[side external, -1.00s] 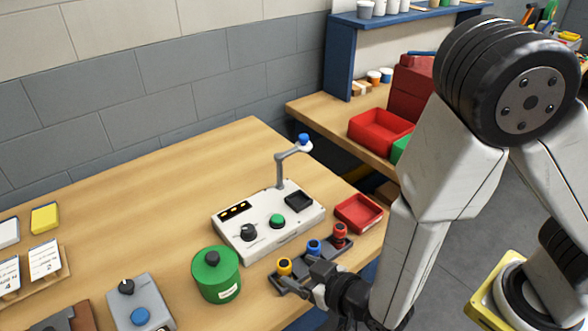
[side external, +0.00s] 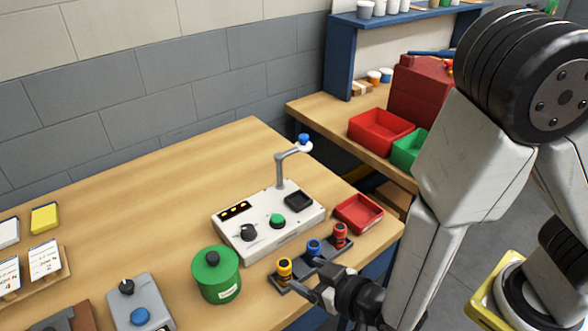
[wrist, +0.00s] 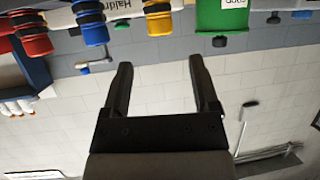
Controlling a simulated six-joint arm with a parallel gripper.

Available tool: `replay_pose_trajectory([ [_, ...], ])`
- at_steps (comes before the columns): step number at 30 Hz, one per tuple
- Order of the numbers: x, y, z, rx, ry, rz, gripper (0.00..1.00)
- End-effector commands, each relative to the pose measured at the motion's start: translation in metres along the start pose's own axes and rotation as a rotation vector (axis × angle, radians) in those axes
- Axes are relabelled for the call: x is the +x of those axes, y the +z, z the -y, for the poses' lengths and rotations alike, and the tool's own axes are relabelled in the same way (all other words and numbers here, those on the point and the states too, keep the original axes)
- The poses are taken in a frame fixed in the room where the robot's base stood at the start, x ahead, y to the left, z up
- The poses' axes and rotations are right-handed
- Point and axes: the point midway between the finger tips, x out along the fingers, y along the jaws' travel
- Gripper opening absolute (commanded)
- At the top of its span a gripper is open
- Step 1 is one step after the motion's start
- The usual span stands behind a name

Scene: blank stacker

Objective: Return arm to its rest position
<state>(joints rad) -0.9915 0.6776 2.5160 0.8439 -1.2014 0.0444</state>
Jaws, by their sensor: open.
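My gripper (side external: 306,288) is at the front edge of the wooden table, just in front of a dark rack (side external: 324,257) holding yellow (side external: 284,269), blue (side external: 314,248) and red (side external: 340,234) pieces upright. In the wrist view my gripper (wrist: 160,66) has its two fingers apart with nothing between them. That view looks inverted, with the red (wrist: 32,34), blue (wrist: 91,22) and yellow (wrist: 158,18) pieces along the top, beyond the fingertips. Whether a finger touches the rack cannot be told from the side.
A green canister (side external: 217,276) stands left of the rack. Behind are a white control box (side external: 268,222) with a bent post (side external: 281,170) and a red tray (side external: 358,213). A grey button box (side external: 141,302) sits at the front left. The table's back middle is clear.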

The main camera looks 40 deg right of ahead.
Motion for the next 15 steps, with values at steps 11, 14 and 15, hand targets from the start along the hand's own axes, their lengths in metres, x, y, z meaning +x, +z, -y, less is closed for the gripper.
replay_pose_trajectory([
  [11,0.022,-0.012,-0.025,0.034,0.010,0.172,0.77],
  [14,0.028,-0.016,-0.036,0.040,0.007,0.232,0.77],
  [15,0.029,-0.018,-0.040,0.042,0.005,0.254,0.77],
])
